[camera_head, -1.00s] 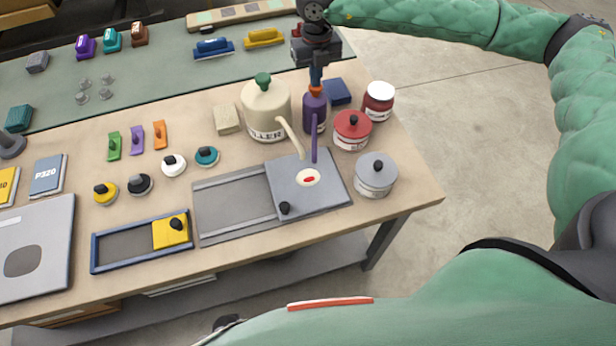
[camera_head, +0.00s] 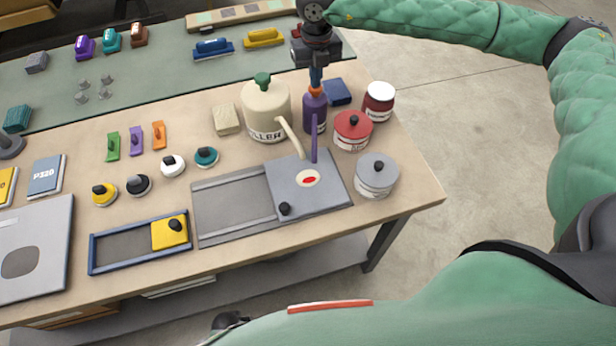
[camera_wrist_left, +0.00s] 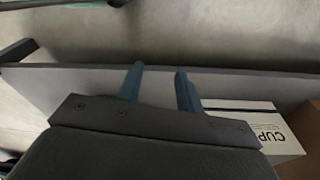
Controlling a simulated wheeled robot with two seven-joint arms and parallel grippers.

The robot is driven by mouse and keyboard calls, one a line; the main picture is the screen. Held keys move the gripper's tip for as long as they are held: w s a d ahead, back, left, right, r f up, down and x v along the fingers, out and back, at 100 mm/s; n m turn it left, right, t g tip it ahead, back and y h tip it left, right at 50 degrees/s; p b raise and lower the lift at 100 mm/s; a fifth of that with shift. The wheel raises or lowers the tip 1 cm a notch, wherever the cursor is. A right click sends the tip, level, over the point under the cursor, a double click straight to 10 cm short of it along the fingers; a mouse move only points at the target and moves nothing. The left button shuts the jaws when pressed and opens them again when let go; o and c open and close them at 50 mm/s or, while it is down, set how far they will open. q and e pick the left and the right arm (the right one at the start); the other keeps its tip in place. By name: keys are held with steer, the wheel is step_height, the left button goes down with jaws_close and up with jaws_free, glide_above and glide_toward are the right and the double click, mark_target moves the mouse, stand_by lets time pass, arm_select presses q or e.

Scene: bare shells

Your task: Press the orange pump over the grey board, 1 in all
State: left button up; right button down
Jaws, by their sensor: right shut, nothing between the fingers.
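The orange pump (camera_head: 315,92) tops a purple bottle (camera_head: 314,113) standing upright behind the grey board. A purple spout (camera_head: 314,138) reaches forward over the grey board (camera_head: 325,195). On the board is a cream patch (camera_head: 301,184) with a red blob (camera_head: 309,180) on it, below the spout. My right gripper (camera_head: 316,80) is shut and empty, pointing down, with its fingertips at the top of the orange pump; contact looks likely but is hard to tell. My left gripper (camera_wrist_left: 160,85) shows in the left wrist view, its blue fingers apart and empty near a grey edge.
A cream filler can (camera_head: 266,110) stands left of the bottle, its spout reaching toward the board. A red pot (camera_head: 352,131), a grey pot (camera_head: 376,177) and a white-lidded red jar (camera_head: 379,101) stand to the right. A blue block (camera_head: 336,92) lies close behind the bottle.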

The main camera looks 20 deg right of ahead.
steer(key=shift+r, duration=1.35)
arm_select(q)
steer(key=shift+w+d+f, duration=0.15)
steer(key=shift+d, duration=0.15)
steer(key=shift+a, duration=0.1)
